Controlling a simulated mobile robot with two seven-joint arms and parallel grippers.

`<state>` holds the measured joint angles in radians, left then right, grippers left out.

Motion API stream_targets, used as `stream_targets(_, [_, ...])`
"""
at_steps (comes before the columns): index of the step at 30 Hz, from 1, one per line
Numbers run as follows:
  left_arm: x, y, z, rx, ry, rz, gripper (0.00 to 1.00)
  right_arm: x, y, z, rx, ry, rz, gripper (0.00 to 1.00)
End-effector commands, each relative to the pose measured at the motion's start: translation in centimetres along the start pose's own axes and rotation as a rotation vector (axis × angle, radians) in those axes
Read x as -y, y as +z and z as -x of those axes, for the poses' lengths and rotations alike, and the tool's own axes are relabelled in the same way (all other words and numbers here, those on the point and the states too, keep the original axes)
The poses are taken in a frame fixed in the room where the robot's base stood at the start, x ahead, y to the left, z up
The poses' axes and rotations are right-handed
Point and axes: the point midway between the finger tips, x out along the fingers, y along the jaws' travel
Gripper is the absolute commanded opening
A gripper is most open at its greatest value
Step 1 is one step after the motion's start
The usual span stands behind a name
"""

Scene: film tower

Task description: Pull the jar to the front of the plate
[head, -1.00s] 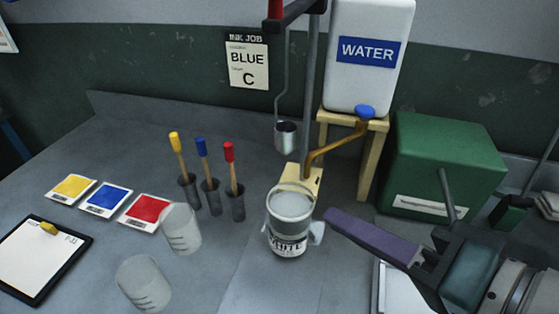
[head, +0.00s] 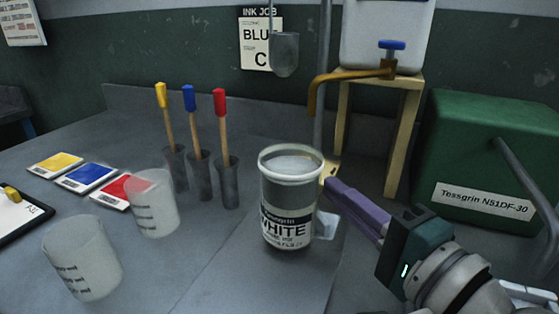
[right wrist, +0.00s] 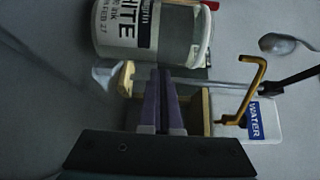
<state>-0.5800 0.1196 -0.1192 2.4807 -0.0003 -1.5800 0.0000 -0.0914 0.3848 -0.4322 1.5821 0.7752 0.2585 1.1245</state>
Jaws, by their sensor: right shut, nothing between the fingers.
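The jar (head: 287,205), a clear tub with a WHITE label and pale contents, stands upright on a flat grey plate (head: 245,275). It also shows in the right wrist view (right wrist: 150,30), just beyond my fingertips. My right gripper (head: 330,185) has purple fingers, shut and empty. Its tips are close to the right side of the jar in the head view; I cannot tell whether they touch it. The right wrist view shows the two fingers (right wrist: 161,75) side by side. My left gripper is not in view.
Two clear measuring cups (head: 82,258) stand to the left. Several colour-tipped sticks (head: 200,130) stand in holders behind them. A thin metal post, a brass spout (head: 345,77) and a wooden stand (head: 400,140) are behind the jar. A green box (head: 485,150) is at right.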

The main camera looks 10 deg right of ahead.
Motion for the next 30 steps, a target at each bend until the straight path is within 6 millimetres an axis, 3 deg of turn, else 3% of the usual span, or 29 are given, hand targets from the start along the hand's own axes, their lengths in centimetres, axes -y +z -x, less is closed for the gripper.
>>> stream_targets(3, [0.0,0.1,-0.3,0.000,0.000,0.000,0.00,0.0,0.0,-2.0,0.000,-0.002,0.000,0.00])
stream_targets(8, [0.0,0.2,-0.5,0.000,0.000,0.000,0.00,-0.1,0.0,-3.4,0.001,0.000,0.000,0.00])
stream_targets(20, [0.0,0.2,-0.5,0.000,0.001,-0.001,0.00,0.0,0.1,-3.7,0.001,0.002,0.001,0.00])
stream_targets(25, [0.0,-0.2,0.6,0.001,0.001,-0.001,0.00,0.2,1.6,-2.5,0.003,0.005,-0.003,0.00])
stream_targets(30, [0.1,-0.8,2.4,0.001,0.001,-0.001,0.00,0.3,5.4,0.6,0.003,0.008,-0.006,0.00])
